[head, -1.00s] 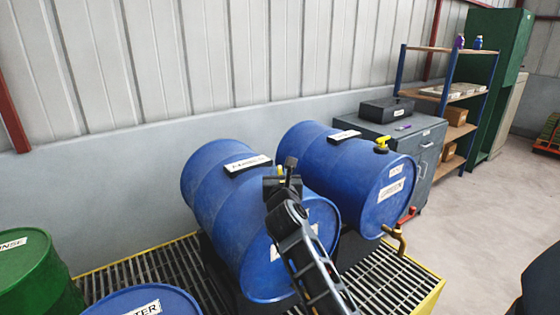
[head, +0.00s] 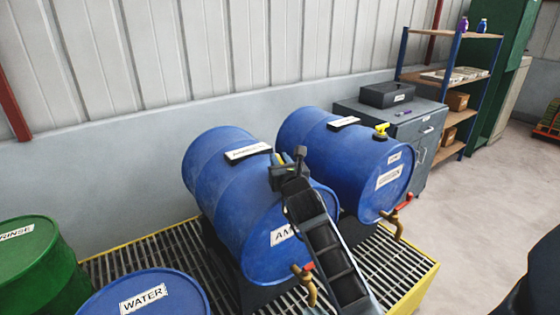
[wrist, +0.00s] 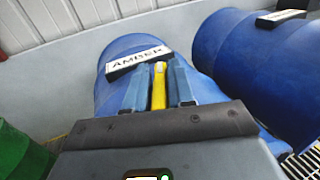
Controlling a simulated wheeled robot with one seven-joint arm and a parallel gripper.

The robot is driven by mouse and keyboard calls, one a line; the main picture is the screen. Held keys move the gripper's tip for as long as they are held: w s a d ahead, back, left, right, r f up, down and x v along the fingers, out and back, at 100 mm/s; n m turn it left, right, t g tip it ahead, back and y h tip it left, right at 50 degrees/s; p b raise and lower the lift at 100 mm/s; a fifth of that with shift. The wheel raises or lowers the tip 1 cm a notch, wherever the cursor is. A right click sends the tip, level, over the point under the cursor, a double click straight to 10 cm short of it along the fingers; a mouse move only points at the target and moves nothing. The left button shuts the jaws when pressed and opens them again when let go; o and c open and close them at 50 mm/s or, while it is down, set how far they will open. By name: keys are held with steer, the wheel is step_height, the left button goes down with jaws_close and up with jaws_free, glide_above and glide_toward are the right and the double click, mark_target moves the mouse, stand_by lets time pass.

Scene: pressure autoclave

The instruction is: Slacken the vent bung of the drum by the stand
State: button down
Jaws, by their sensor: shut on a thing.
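The blue drum labelled AMBER (head: 222,183) lies on its side on a dark cradle over a grating. It also fills the middle of the wrist view (wrist: 112,68). My gripper (head: 287,165) is at the upper front of this drum. In the wrist view its two fingers are shut on the yellow vent bung (wrist: 159,88), which stands between them. In the head view the bung is mostly hidden by my gripper. A second blue drum (head: 330,150) lies to the right, with its own yellow bung (head: 381,130) standing free on top.
Brass taps with red handles stick out from the AMBER drum (head: 308,287) and the right drum (head: 396,222). A blue WATER drum (head: 180,300) and green RINSE drum (head: 28,262) stand at lower left. A grey cabinet (head: 428,133) and shelf (head: 455,100) stand behind right.

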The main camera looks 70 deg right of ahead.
steer(key=c, duration=1.1)
jaws_free()
steer(key=b+v, duration=0.2)
steer(key=v, duration=0.4)
steer(key=shift+s+a+f, duration=0.1)
steer(key=shift+s+a, duration=0.45)
steer(key=shift+a, duration=0.1)
steer(key=shift+o, duration=0.2)
